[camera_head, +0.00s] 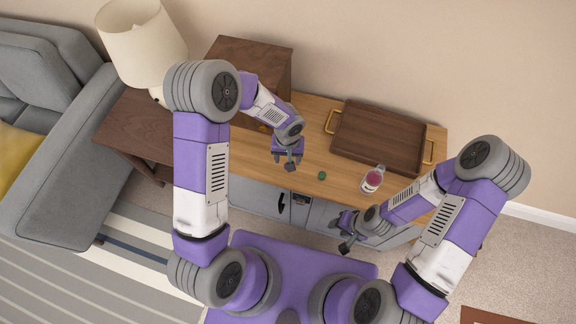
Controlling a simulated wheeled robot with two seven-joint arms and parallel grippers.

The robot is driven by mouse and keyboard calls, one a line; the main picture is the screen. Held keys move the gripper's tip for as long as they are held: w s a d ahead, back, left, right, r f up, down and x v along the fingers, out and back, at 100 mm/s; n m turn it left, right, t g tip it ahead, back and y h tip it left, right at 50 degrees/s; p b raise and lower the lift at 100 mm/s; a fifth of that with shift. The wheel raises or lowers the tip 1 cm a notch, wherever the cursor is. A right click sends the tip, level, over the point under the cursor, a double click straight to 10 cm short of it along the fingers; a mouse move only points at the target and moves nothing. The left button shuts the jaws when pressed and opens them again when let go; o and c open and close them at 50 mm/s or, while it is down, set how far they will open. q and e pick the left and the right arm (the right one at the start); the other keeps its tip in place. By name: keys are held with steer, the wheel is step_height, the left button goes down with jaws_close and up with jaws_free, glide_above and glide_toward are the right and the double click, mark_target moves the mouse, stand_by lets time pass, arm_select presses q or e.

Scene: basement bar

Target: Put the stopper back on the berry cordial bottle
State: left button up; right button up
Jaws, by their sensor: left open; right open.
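The berry cordial bottle (372,180) is a small clear bottle with pink-red contents. It stands on the wooden counter (303,185) toward the right, in front of the tray. A small green stopper (322,175) lies on the counter to the left of the bottle, apart from it. My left gripper (291,166) is open and empty, over the counter to the left of the stopper. My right gripper (345,248) is open and empty, in front of the counter's front edge, below and left of the bottle in the picture.
A brown wooden tray (380,137) with brass handles lies at the back right of the counter. A dark wooden box (250,58) stands at the back left. A side table (132,128) with a cream lamp (141,40) and a grey sofa (50,180) are to the left.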

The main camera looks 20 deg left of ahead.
arm_select(q)
step_height(320, 180, down, 5)
steer(key=shift+w+f+b, duration=0.1)
steer(key=shift+b, duration=0.85)
jaws_close()
